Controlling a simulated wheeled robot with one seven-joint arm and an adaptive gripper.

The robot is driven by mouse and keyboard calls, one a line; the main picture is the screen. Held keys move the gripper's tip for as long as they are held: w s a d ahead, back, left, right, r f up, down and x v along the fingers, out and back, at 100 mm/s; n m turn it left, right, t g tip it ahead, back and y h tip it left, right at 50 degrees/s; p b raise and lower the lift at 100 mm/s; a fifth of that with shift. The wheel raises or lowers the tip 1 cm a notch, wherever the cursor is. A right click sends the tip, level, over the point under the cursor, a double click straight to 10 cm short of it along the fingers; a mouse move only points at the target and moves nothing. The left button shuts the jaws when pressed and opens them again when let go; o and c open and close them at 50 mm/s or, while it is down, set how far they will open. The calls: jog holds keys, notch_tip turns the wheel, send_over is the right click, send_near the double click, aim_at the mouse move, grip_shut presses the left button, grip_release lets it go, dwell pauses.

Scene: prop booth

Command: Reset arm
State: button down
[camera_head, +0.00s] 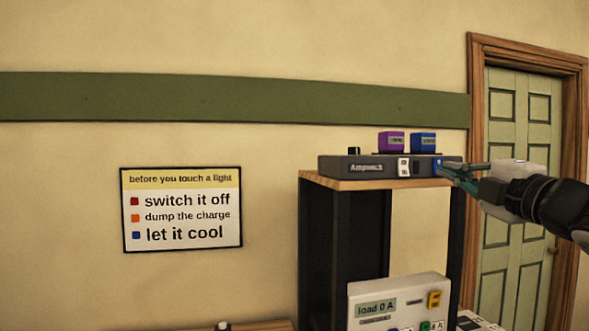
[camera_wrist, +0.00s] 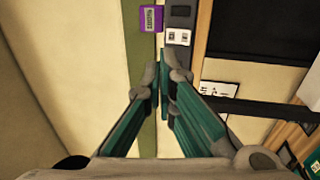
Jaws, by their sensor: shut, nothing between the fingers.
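My gripper (camera_head: 447,172) comes in from the right in the head view, at the right end of a dark grey box (camera_head: 345,167) labelled "Ampwatch". Its green fingers overlap the blue right end of that box in the picture; I cannot tell whether they touch it. In the wrist view, my gripper (camera_wrist: 164,72) points away from the camera with its fingertips together and nothing between them. Part of the grey box (camera_wrist: 180,15) shows beyond the fingertips, with a purple block (camera_wrist: 151,18) beside it.
The grey box stands on a wooden-topped dark rack (camera_head: 370,184). A purple cube (camera_head: 391,142) and a blue cube (camera_head: 423,143) sit on top. A beige "load 0 A" unit (camera_head: 400,292) is lower down. A sign (camera_head: 182,209) hangs left; a green door (camera_head: 510,220) is right.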

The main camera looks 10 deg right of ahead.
jog(key=shift+s, duration=0.45)
